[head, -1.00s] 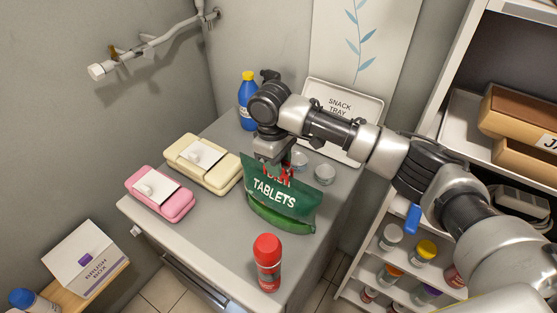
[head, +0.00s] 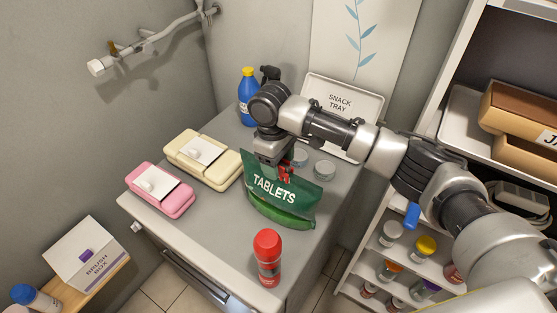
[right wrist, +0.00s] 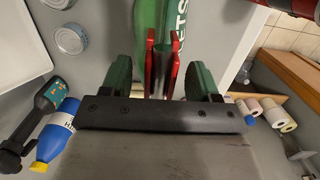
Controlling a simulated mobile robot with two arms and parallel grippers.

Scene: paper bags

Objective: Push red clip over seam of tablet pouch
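The green tablet pouch (head: 283,199) stands on the grey counter with its white lettering facing forward. It also shows at the top of the right wrist view (right wrist: 195,25). The red clip (head: 287,172) is at the pouch's top edge. In the right wrist view the clip's two red legs (right wrist: 150,48) stand either side of the pouch's dark edge; how deep they sit is unclear. My right gripper (right wrist: 159,77) has its green-padded fingers apart on both sides of the clip, with visible gaps. In the head view the right gripper (head: 275,158) is just above the pouch. My left gripper is out of view.
A red-capped bottle (head: 268,258) stands in front of the pouch. Cream (head: 203,160) and pink (head: 160,190) cases lie left. A blue bottle (head: 247,97), round tins (head: 324,172) and the snack tray (head: 342,100) are behind.

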